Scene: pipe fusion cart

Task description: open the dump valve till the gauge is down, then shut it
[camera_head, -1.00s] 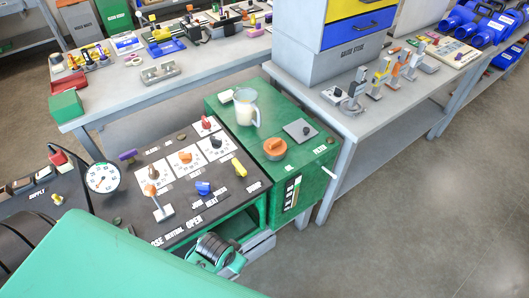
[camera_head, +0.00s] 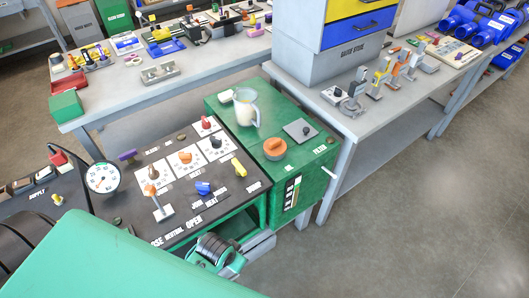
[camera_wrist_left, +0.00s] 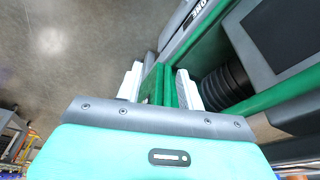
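A yellow handle (camera_head: 239,167), a blue handle (camera_head: 203,188) and a purple handle (camera_head: 128,155) are on the panel.
An orange-topped lever (camera_head: 158,203) stands near the panel's front, by the words NEUTRAL and OPEN. Dials with red, orange and black knobs fill the panel's middle. A pitcher (camera_head: 246,108) and an orange cap (camera_head: 275,148) are on the green cabinet. Grey tables stand behind.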

